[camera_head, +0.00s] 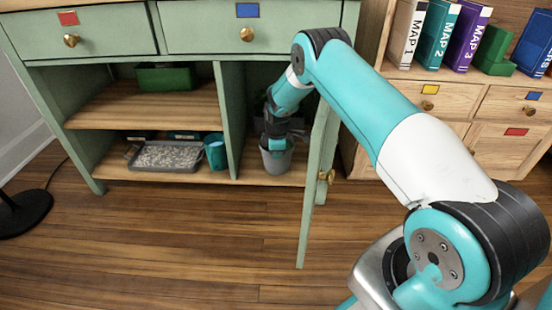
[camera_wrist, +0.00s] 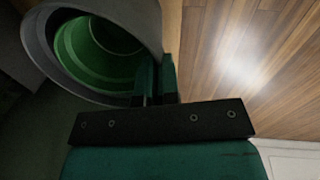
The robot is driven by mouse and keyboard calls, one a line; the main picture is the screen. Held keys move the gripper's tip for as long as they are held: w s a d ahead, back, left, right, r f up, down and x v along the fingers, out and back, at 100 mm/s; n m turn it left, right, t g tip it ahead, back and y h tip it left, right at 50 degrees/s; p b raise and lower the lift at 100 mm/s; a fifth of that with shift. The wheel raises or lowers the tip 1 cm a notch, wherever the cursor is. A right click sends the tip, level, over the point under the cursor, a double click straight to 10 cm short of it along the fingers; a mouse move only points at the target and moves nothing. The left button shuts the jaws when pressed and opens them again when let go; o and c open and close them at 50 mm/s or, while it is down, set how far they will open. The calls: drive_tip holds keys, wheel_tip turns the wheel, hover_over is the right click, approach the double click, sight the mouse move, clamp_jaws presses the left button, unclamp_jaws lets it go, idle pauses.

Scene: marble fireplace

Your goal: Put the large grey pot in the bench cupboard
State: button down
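The large grey pot (camera_head: 276,164) is inside the right-hand cupboard (camera_head: 252,172) of the green bench, low over its wooden floor. I cannot tell whether it touches that floor. In the wrist view the grey pot (camera_wrist: 151,25) fills the upper left, with a green round interior showing. My gripper (camera_head: 278,145) reaches into the cupboard from above the pot. In the wrist view its fingers (camera_wrist: 156,78) are closed on the pot's rim, one on each side of the wall. The cupboard door (camera_head: 314,185) stands open towards the front, to the right of the pot.
Left of the divider (camera_head: 230,110), shelves hold a green box (camera_head: 166,77), a grey tray of pebbles (camera_head: 167,156) and a teal cup (camera_head: 215,151). A wooden cabinet (camera_head: 430,85) with books stands right. A black stand base (camera_head: 20,213) is far left. The floor in front is clear.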

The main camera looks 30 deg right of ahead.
drive_tip(key=shift+f, duration=0.2)
drive_tip(key=c, duration=1.8)
unclamp_jaws()
drive_tip(key=shift+f, duration=0.1)
drive_tip(key=o, duration=0.4)
drive_tip(key=shift+o, duration=0.2)
